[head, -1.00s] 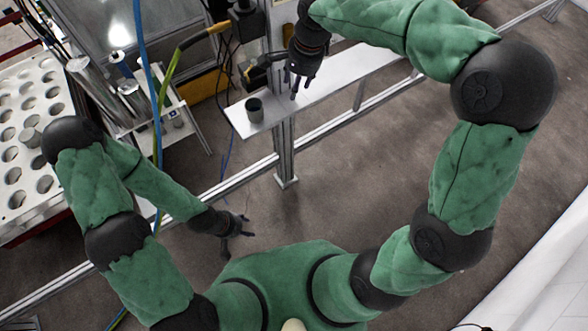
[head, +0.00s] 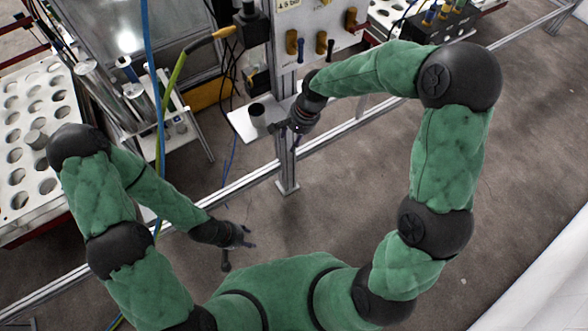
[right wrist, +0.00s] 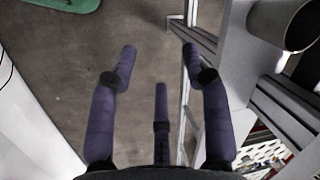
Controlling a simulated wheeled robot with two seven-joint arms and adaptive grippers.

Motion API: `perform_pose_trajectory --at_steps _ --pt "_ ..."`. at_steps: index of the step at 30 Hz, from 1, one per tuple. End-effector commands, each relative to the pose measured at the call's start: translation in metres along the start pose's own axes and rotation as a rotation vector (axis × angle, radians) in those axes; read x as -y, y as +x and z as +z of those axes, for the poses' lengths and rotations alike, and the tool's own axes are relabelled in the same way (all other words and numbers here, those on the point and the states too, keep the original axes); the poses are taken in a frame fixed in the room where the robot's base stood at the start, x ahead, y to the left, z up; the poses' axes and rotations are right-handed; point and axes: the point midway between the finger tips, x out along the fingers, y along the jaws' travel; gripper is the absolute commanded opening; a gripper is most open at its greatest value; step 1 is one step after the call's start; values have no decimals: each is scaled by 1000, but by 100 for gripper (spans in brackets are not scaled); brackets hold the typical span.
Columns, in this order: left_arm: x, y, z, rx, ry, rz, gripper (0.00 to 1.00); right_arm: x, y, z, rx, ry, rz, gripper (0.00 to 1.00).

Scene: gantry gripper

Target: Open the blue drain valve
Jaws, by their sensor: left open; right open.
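A white panel (head: 318,18) at the top of the head view carries several valves with brass-coloured bodies, such as one brass valve (head: 291,41). Two small dark blue parts, a left one (head: 301,48) and a right one (head: 331,48), hang beside them; I cannot tell which is the drain valve or how it is set. My right gripper (head: 287,132) is open and empty, below the panel beside the shelf's front edge. My left gripper (head: 238,256) is open and empty, low over the floor.
A metal frame rail (head: 235,186) crosses below. Blue and green hoses hang left. A white holed tray (head: 35,95) stands at far left.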

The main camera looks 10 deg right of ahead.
Motion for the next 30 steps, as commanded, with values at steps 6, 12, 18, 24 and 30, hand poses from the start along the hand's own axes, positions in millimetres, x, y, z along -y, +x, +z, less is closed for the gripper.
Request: perform_pose_trajectory --at_steps 6,12,18,24,30 --pt "1 2 0 0 0 0 48 -14 35 10 24 -50 -9 48" --pt "1 4 0 0 0 0 48 -28 64 19 40 -97 -20 48" --pt "2 5 0 0 0 0 48 -40 88 29 52 -137 -32 48" --pt "2 6 0 0 0 0 48 -47 100 34 56 -160 -38 48" --pt "2 6 0 0 0 0 48 -49 103 35 56 -165 -40 48"
